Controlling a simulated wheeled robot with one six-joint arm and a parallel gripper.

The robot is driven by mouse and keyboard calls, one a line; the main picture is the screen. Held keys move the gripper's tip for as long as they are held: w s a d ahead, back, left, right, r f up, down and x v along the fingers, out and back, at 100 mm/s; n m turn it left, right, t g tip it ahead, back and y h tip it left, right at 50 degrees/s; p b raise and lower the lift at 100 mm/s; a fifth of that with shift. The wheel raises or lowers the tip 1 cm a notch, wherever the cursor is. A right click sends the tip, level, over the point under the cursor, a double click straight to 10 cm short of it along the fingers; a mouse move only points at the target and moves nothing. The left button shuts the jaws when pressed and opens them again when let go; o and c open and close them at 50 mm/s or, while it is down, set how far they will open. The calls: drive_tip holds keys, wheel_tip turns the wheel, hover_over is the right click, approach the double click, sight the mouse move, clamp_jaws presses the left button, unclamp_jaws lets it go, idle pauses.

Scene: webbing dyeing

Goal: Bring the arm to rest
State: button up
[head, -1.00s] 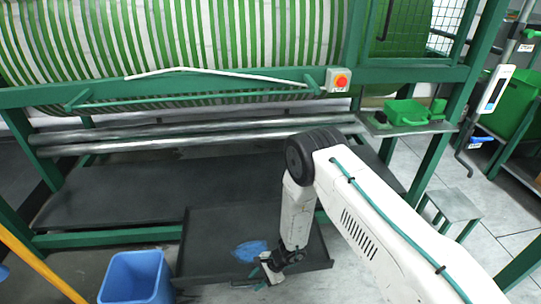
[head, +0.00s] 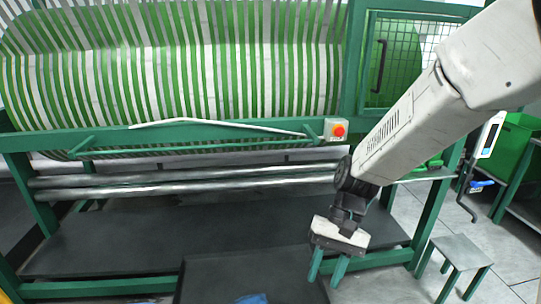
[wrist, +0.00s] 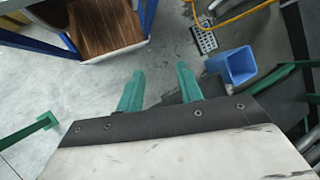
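My gripper (head: 326,279) hangs at the end of my arm in front of the machine, fingers pointing down, above the dark tray (head: 215,280). Its two green fingers are apart, with nothing between them. In the wrist view the gripper (wrist: 158,80) also shows as two spread, empty fingers, with the floor beyond. My arm comes in from the upper right of the head view and covers part of the machine's right side.
The green-framed machine carries a drum of green and white webbing (head: 200,70). A red stop button (head: 338,130) is left of my arm. A small stool (head: 461,252) stands right. The wrist view shows a blue bucket (wrist: 240,64) and wood-topped table (wrist: 103,25).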

drive_tip(key=s+d+r+t+h, duration=0.3)
drive_tip(key=s+d+r+t, duration=0.3)
drive_tip(key=s+d+r, duration=0.8)
drive_tip(key=shift+d+r+n+t+h, duration=0.35)
drive_tip(key=shift+d+r, duration=0.2)
drive_tip(key=shift+r, duration=0.2)
